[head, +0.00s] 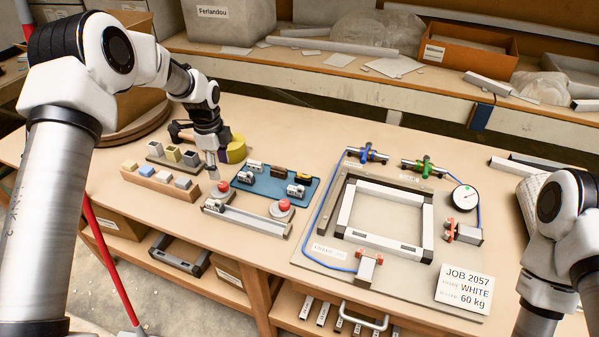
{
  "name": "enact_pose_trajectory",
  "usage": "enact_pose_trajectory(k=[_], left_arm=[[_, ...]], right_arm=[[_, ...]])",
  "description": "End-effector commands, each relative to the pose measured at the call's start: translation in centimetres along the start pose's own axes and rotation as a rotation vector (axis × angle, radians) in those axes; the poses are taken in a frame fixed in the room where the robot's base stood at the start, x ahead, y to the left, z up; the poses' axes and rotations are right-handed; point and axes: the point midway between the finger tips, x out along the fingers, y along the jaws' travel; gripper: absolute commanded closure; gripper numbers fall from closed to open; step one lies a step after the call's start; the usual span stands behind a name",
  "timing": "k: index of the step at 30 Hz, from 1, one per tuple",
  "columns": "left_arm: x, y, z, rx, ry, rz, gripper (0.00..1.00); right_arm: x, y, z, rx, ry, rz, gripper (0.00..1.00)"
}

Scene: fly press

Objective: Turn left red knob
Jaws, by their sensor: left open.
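Two red knobs stand on round grey bases at the ends of a grey bar fixture (247,219). The left red knob (223,186) is nearer the left arm; the right red knob (284,205) is at the other end. My left gripper (212,168) points down just above and behind the left knob, open, with a small gap to it as far as I can tell. The fingers are small and partly merge with the background. My right arm shows at the right edge, but its gripper is out of view.
A blue tray (263,187) with small parts lies right of the left gripper. A wooden block rack (159,185) is to its left, and a yellow round object (233,152) behind it. A white frame (345,208) sits in a fixture with blue hose. A job card (464,288) stands in front.

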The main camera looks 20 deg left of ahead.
Motion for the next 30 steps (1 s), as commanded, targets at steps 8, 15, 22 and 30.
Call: enact_pose_trajectory(k=[8,15,22,30], left_arm=[[2.7,-0.1,0.4,0.022,-0.002,0.008,0.44],[6.7,-0.1,0.3,0.021,-0.001,0.005,0.44],[7.2,-0.1,0.3,0.02,0.0,0.003,0.44],[7.2,-0.1,0.3,0.02,0.0,0.003,1.0]], right_arm=[[-0.5,0.0,0.0,-0.002,0.0,0.0,0.62],[-0.9,0.0,0.0,-0.001,0.001,0.0,0.62],[-0.9,0.0,0.0,-0.001,0.0,0.0,0.62],[-0.9,0.0,0.0,-0.001,0.0,0.0,0.62]])
